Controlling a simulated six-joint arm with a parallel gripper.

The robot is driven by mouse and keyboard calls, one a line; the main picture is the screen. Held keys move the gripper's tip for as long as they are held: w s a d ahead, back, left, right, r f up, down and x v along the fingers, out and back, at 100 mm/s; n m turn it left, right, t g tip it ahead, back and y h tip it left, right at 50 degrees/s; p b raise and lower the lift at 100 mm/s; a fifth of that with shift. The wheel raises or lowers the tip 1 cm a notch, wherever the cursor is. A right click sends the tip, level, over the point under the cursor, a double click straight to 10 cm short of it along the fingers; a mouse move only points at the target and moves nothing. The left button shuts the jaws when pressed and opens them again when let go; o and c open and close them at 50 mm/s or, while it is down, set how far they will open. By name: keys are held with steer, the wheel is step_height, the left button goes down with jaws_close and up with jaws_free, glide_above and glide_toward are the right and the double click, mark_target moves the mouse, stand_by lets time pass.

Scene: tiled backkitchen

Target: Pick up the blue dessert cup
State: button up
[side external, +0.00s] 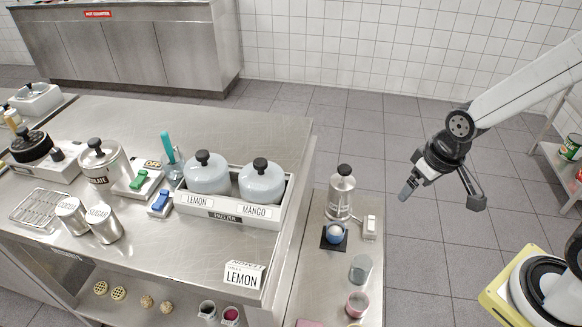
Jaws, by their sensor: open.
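A small blue cup (333,237) with a pale rounded top stands on a dark square pad on the narrow steel side counter; it looks like the blue dessert cup. It is small, so I cannot tell what the pale top is. My gripper (441,197) is open and empty. It hangs in the air to the right of the counter, over the floor in the picture, well apart from the cup.
A grey cup (361,268) and a pink cup (357,303) stand in front. A white bin with two lidded pots (206,172) is on the main counter (130,235).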

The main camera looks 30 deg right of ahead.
step_height(320, 180, up, 4)
steer(key=m+t+y, duration=0.7)
steer(key=m+y, duration=0.3)
steer(key=m, duration=1.7)
glide_above(344, 230)
steer(key=s+d, duration=0.3)
steer(key=shift+h, duration=0.3)
step_height(344, 230, down, 38)
steer(key=shift+s+d+f, duration=0.1)
steer(key=shift+s, duration=0.05)
steer(key=shift+x, duration=3.95)
steer(key=shift+s, duration=0.15)
